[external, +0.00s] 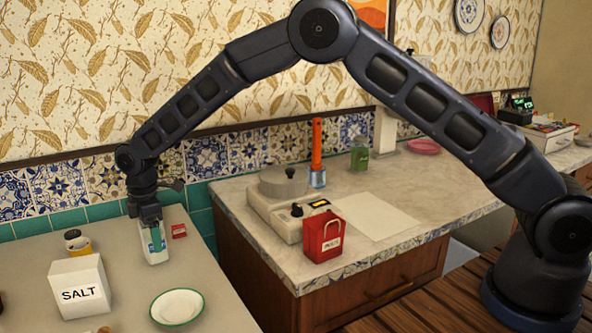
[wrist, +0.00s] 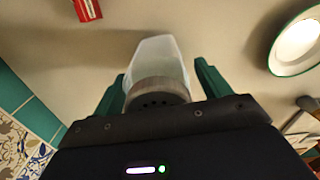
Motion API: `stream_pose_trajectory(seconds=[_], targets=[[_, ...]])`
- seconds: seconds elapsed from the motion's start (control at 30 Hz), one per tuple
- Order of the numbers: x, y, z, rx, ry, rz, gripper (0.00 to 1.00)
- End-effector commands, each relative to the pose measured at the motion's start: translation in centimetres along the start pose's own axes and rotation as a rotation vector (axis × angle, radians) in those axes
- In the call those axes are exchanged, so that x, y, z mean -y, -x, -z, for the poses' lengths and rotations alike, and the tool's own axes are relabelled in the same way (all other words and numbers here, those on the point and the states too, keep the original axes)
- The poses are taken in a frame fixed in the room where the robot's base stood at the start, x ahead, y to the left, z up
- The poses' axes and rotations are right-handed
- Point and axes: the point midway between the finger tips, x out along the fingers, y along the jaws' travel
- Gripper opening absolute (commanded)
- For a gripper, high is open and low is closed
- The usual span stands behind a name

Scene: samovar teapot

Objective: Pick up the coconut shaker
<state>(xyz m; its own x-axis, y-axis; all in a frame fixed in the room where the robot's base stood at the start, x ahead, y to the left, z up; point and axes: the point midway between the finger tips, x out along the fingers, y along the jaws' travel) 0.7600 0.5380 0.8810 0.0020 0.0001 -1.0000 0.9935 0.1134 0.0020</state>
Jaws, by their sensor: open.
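The coconut shaker is a pale, squarish container (wrist: 158,55) with a grey perforated lid, seen between my fingers in the wrist view. In the external view, its white body (external: 154,257) stands on the left counter under my arm. My gripper (wrist: 160,70) is open, with one green finger on each side of the shaker near its lid. A gap shows on the right; the left finger is close to it, and contact there is unclear. My gripper also shows in the external view (external: 156,238), pointing down. The shaker's label is mostly hidden.
A white SALT box (external: 79,288), a yellow-banded jar (external: 77,242) and a green-rimmed plate (external: 177,307) are nearby. A tiled wall (external: 57,185) runs behind the counter.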

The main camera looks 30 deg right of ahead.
Motion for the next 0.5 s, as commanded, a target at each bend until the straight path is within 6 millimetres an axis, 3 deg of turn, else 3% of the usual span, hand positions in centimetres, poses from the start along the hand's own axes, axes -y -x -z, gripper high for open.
stream_pose_trajectory(seconds=[0.13,0.4,0.5], targets=[[-0.01,0.02,-0.01,0.0,0.0,0.0,0.76],[-0.01,0.03,-0.02,0.0,0.0,0.0,0.23],[-0.03,0.06,-0.01,0.0,0.0,0.0,0.21]])
